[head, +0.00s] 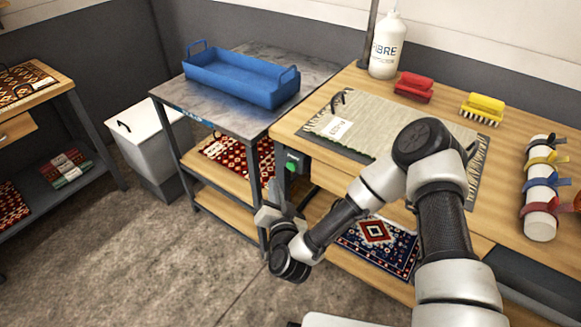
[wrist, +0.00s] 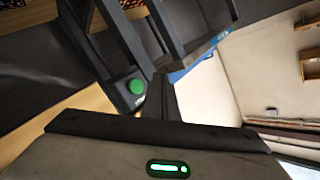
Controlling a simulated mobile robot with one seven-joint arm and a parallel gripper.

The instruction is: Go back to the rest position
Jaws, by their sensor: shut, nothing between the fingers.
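My gripper (head: 272,200) is shut and empty. In the head view it points upward at the end of my folded arm, in front of the gap between the metal-topped table and the wooden workbench. A box with a green button (head: 293,163) on the workbench's frame is close to it; I cannot tell the exact gap. In the wrist view the green button (wrist: 136,87) shows just left of a dark finger, and the gripper's body fills the bottom.
A blue tray (head: 240,78) stands on the metal-topped table (head: 200,98). The wooden workbench (head: 345,82) holds a beige rug (head: 375,128), a white bottle (head: 387,48), a red brush (head: 413,87), a yellow brush (head: 482,107) and a strapped white roll (head: 541,190). Floor at left front is clear.

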